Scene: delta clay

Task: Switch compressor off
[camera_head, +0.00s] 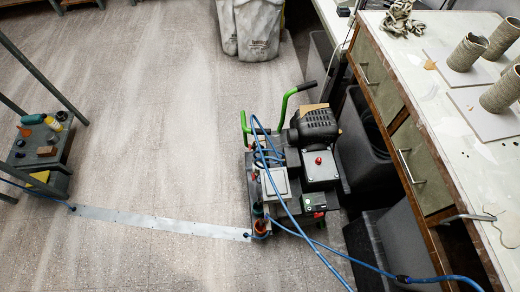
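The compressor (292,165) stands on the floor at the middle right of the head view, beside the workbench. It has a green handle (287,100), a black ribbed motor (314,122) and blue hoses over it. A grey box (319,172) with a small red knob (319,160) is on its top. A small panel (314,203) with green and red spots is at its near right end. I cannot tell which is the power switch, or whether it is on. My gripper is not in view.
A workbench (430,75) with drawers runs along the right, with clay cylinders (467,52) on top. Dark bins (365,150) stand under it. A blue hose (340,252) and a grey floor strip (160,222) cross the floor. A small cart (42,150) is left. Floor left of the compressor is clear.

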